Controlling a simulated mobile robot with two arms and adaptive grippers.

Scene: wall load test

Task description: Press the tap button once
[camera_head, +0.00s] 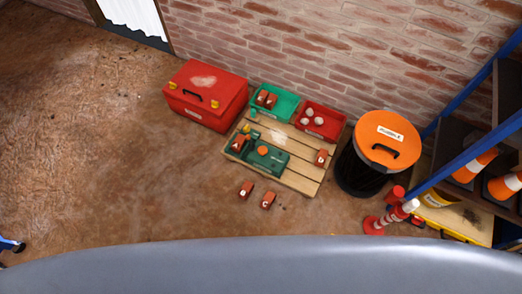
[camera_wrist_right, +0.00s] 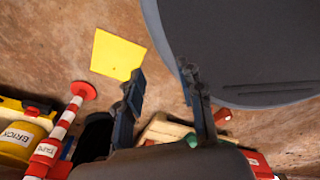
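The right gripper does not show in the head view. A small blue piece of what seems my left gripper (camera_head: 11,245) shows at the left edge; its fingers cannot be made out.
Around the pallet stand a red toolbox (camera_head: 207,95), green bin (camera_head: 275,101), red bin (camera_head: 319,121) and black barrel with orange lid (camera_head: 387,139). Small orange blocks (camera_head: 268,200) lie in front. A blue-framed shelf (camera_head: 466,157) is right. A yellow square (camera_wrist_right: 117,54) lies on the floor.

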